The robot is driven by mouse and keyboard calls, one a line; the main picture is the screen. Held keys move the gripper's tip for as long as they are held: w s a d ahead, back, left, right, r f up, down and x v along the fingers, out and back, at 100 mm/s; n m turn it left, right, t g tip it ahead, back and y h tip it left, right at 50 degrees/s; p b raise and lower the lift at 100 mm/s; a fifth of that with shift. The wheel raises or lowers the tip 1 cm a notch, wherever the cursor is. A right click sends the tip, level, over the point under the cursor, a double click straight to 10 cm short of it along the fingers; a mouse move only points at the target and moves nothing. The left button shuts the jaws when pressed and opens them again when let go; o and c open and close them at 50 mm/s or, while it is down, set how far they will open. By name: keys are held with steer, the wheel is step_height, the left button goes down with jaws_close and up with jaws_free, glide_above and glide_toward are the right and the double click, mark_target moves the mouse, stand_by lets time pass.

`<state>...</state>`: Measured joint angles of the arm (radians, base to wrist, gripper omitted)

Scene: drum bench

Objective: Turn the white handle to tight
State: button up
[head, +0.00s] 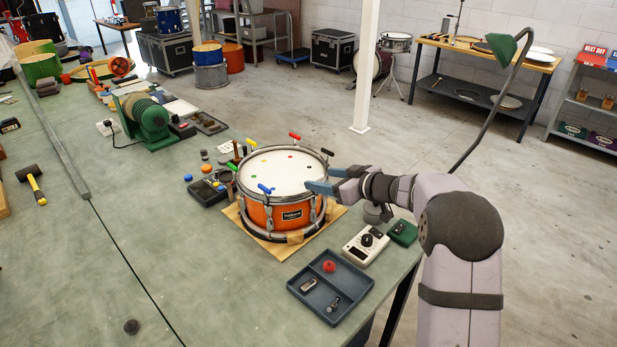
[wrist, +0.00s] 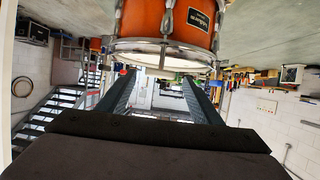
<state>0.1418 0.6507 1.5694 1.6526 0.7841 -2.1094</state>
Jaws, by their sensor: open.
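An orange snare drum (head: 283,217) stands on a board on the bench, with T-shaped handles around its rim. I make out a red handle (head: 295,136), a black one (head: 327,152), a green one (head: 232,167) and a blue one (head: 265,189). My gripper (head: 322,186) is at that right rim, fingers pointing left. In the wrist view the drum (wrist: 165,20) appears upside down, its rim near the tips of my open gripper (wrist: 158,76).
A blue-grey tray (head: 318,298) with small parts lies in front of the drum. A white meter box (head: 365,246) and a green box (head: 403,232) stand right of it, near the bench edge.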

steer(key=shift+a, duration=0.1)
steer(key=shift+p+x, duration=2.2)
steer(key=shift+x, duration=1.4)
steer(key=shift+f, duration=0.1)
steer(key=c, duration=1.1)
